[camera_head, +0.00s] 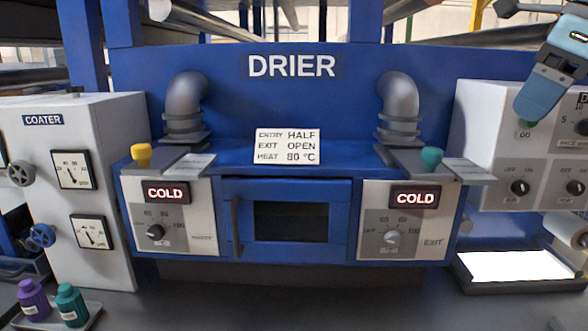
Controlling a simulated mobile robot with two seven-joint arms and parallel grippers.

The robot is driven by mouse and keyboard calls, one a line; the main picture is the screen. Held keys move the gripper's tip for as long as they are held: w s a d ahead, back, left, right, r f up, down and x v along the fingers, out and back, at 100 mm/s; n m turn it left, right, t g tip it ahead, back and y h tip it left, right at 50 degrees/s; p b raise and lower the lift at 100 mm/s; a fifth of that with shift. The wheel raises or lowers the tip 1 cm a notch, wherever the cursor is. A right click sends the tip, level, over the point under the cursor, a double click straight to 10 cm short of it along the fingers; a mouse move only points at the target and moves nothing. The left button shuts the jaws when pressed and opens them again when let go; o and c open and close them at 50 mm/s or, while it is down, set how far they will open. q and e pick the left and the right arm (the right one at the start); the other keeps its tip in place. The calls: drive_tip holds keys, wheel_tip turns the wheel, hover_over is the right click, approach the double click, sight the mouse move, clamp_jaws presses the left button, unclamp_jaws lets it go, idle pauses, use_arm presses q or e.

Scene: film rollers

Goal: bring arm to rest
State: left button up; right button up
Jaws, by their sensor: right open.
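My right gripper (545,80) is at the upper right edge of the head view, blue and dark, in front of the right-hand white cabinet. It is raised, open, and nothing shows between its fingers. The rest of the arm is mostly out of frame. My left gripper is not in view.
The blue drier (235,120) fills the middle, with two COLD displays and a card (287,146) reading HALF, OPEN, 80 °C. The coater (105,130) stands left, a white cabinet (475,130) right. Purple (33,299) and teal (71,305) bottles sit front left; a lit panel (515,266) lies right.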

drive_tip(key=a+f+m+g+y, duration=0.5)
drive_tip(key=a+f+y, duration=1.4)
drive_tip(key=a+f, duration=0.2)
drive_tip(key=s+d+f+m+t+h, duration=0.1)
drive_tip(key=d+f+m+t+h, duration=0.2)
drive_tip(key=f+m+t+h, duration=0.9)
drive_tip(key=d+f+m+t+h, duration=0.35)
drive_tip(key=f+m+t, duration=0.45)
drive_tip(key=f+m, duration=1.05)
drive_tip(key=s+d+f+m+g+h, duration=0.25)
drive_tip(key=s+f+m+g, duration=0.4)
drive_tip(key=s+f, duration=0.85)
use_arm(q)
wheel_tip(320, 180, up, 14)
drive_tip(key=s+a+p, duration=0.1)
drive_tip(key=p, duration=1.6)
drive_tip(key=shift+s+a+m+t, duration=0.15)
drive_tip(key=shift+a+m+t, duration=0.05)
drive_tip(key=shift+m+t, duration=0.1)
use_arm(e)
wheel_tip(320, 180, up, 13)
drive_tip(key=s, duration=0.1)
drive_tip(key=shift+s+d+r+n+g+h, duration=0.2)
drive_tip(key=shift+s+d+n+g+h, duration=0.1)
drive_tip(key=shift+g+h, duration=0.1)
